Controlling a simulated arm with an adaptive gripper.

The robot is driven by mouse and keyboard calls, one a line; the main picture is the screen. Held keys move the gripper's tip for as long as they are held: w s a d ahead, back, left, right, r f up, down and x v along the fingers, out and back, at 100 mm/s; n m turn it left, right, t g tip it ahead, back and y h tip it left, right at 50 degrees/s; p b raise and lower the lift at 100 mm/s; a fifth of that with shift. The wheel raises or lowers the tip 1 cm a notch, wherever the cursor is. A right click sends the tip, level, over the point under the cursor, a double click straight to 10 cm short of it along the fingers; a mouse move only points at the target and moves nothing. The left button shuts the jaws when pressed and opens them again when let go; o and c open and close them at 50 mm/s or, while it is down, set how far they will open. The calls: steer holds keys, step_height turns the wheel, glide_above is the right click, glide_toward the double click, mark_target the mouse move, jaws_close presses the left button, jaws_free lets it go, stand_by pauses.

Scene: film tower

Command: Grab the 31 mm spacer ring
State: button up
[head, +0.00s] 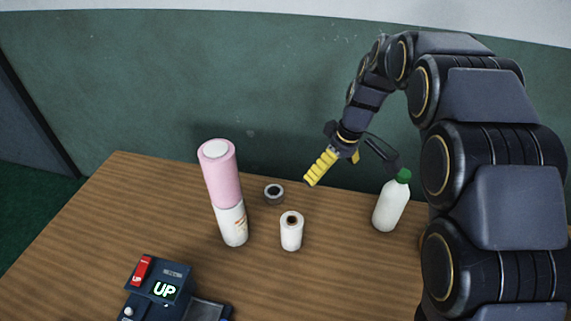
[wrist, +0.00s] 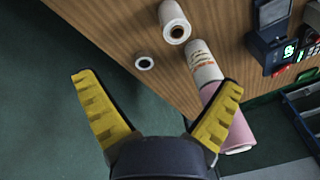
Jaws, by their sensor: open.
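The spacer ring (head: 274,192) is a short dark grey ring with a pale top face and a dark hole. My gripper (head: 338,170) is open and empty, above the table to the right of the ring. Its yellow ridged fingers are spread wide in the wrist view (wrist: 158,82). Nothing touches the ring.
A tower of a pink roll (head: 221,177) on a white roll (head: 233,225) stands left of the ring. A small white roll (head: 291,232) stands in front. A white bottle with green cap (head: 390,205) is at right. A dark device (head: 158,285) reading "UP" sits front left.

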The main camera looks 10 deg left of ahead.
steer(key=w+a+f+n+y, duration=0.1)
steer(key=w+a+f+n, duration=0.3)
steer(key=w+a+f, duration=0.35)
steer(key=n+y, duration=0.1)
steer(key=n, duration=0.2)
glide_toward(274, 191)
steer(key=s, duration=0.2)
steer(key=shift+s+a+f, duration=0.1)
steer(key=shift+s+a, duration=0.15)
steer(key=shift+s, duration=0.1)
steer(key=x, duration=0.2)
steer(key=shift+a+f, duration=0.15)
steer(key=shift+f, duration=0.1)
steer(key=shift+w+x, duration=0.25)
steer(key=shift+x, duration=1.05)
steer(key=shift+w+x, duration=0.2)
steer(key=shift+x, duration=1.15)
steer(key=c, duration=1.2)
